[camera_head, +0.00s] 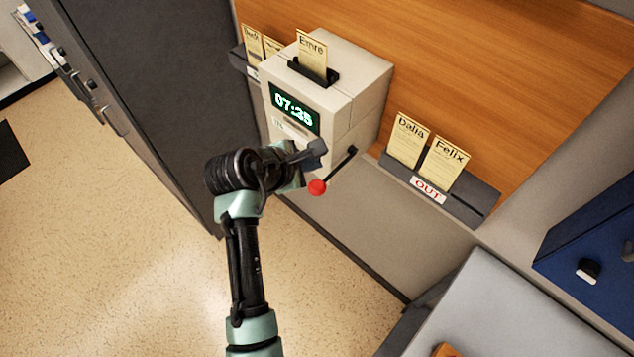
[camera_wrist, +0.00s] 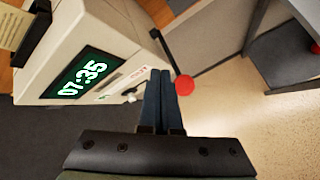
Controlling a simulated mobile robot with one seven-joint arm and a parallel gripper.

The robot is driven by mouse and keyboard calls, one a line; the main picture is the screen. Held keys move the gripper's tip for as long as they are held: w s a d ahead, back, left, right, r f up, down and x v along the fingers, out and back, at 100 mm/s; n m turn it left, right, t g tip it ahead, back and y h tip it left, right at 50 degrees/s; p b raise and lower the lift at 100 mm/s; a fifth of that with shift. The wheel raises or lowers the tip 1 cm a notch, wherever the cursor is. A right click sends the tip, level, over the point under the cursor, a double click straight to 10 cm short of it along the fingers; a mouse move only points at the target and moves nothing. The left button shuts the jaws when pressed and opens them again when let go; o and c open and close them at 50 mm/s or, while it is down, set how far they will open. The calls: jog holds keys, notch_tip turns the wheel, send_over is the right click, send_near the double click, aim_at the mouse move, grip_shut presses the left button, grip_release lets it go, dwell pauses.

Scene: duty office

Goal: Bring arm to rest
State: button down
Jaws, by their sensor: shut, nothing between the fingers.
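My gripper (camera_head: 312,151) is shut and empty, held in front of the time clock (camera_head: 345,85), a cream box with a green display reading 07:35. In the wrist view my gripper's two dark fingers (camera_wrist: 160,98) lie side by side, pointing at the clock's front (camera_wrist: 115,38). The clock's lever (camera_head: 341,168) ends in a red knob (camera_head: 317,187), just below the fingertips in the head view. In the wrist view the red knob (camera_wrist: 185,85) appears right beside the fingers; I cannot tell whether they touch. The arm is bent and raised off the floor.
A card marked Emre (camera_head: 311,54) stands in the clock's top slot. The OUT rack (camera_head: 470,200) at right holds the Dalia (camera_head: 408,139) and Felix (camera_head: 444,160) cards. A dark cabinet (camera_head: 135,90) stands left of the arm. Open floor (camera_head: 110,260) lies at lower left.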

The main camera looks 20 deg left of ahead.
dwell(0.3)
jog(key=d+r+m+t+y, duration=0.1)
jog(key=d+r+m+t, duration=0.2)
jog(key=d+r+m, duration=0.6)
jog(key=w+d+r+m+t, duration=0.1)
jog(key=d+r+m+t, duration=0.2)
jog(key=r+m, duration=0.7)
jog(key=d+r+m+t+y, duration=0.1)
jog(key=d+r+m+t, duration=0.3)
jog(key=r, duration=0.9)
jog(key=s+r+m+t+b, duration=0.1)
jog(key=s+r+t+b, duration=0.6)
jog(key=s+b, duration=0.5)
jog(key=t+b, duration=0.1)
jog(key=b, duration=0.4)
jog(key=shift+s+d+r+t, duration=0.25)
jog(key=shift+d+r+t, duration=0.05)
jog(key=shift+d, duration=0.1)
